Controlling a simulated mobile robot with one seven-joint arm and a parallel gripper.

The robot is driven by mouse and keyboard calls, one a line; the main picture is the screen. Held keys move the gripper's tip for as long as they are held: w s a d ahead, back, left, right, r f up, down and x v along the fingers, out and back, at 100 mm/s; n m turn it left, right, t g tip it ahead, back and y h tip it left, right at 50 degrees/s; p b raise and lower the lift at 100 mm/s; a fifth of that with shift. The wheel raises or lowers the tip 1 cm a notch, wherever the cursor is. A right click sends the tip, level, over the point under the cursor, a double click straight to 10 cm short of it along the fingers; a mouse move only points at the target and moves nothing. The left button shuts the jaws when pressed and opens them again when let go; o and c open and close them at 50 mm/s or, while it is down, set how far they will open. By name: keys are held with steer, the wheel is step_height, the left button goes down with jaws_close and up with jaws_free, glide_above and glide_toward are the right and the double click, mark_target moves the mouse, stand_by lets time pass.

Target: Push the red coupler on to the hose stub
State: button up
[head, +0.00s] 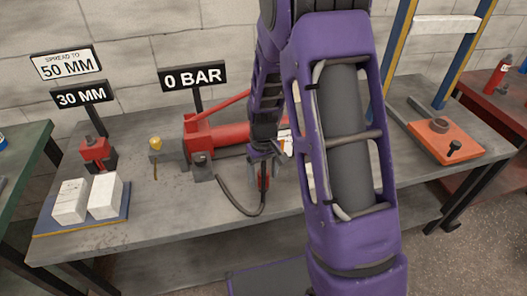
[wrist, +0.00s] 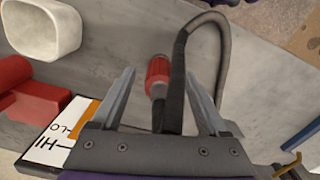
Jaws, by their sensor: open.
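The red coupler (wrist: 157,69) shows in the wrist view between the two fingers of my gripper (wrist: 160,74), with clear space on both sides. It has a grey end piece toward my palm. In the head view a small part of the coupler (head: 263,181) shows under my gripper (head: 266,163), close above the bench. My gripper is open and holds nothing. A black hose (wrist: 228,60) loops beside the coupler and passes between the fingers. In the head view the hose (head: 232,202) curves from the red pump. I cannot tell the hose stub apart from the hose.
The red pump (head: 207,136) stands left of my gripper, with a "0 BAR" sign (head: 193,77) behind. White blocks (head: 105,196) lie on a blue tray (head: 75,226) at the left. An orange plate (head: 443,143) lies at the right. The bench front (head: 165,220) is clear.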

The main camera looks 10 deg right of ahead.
step_height(320, 180, up, 16)
steer(key=p, duration=0.2)
stand_by(0.4)
